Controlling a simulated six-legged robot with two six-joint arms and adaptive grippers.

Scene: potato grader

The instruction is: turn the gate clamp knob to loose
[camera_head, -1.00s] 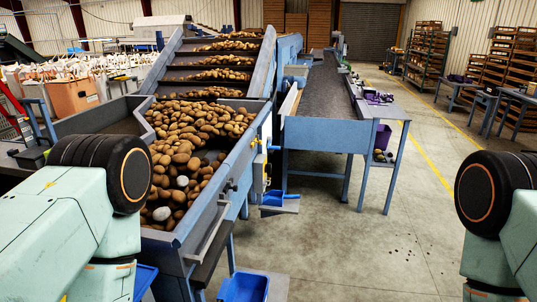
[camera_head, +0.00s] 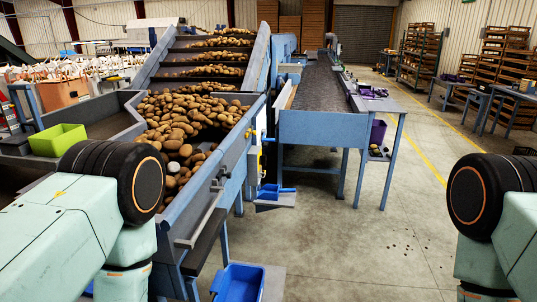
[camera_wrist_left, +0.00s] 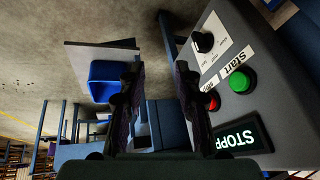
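A small dark knob-like part (camera_head: 222,172) sits on the outer side wall of the potato hopper (camera_head: 205,190) in the head view. It is too small for me to tell its setting or be sure it is the gate clamp knob. In the left wrist view, a grey control panel (camera_wrist_left: 285,85) carries a black rotary knob (camera_wrist_left: 203,41), a green button (camera_wrist_left: 242,81), a red button (camera_wrist_left: 213,101) and a STOPP label. My left gripper (camera_wrist_left: 157,72) is open and empty, left of the panel's controls. My right gripper is out of view.
A blue tub (camera_head: 240,283) stands low in front of the hopper. A blue scoop (camera_head: 274,190) lies on a small shelf beside it. A lime green crate (camera_head: 58,140) rests at left. A conveyor table (camera_head: 322,128) stands ahead.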

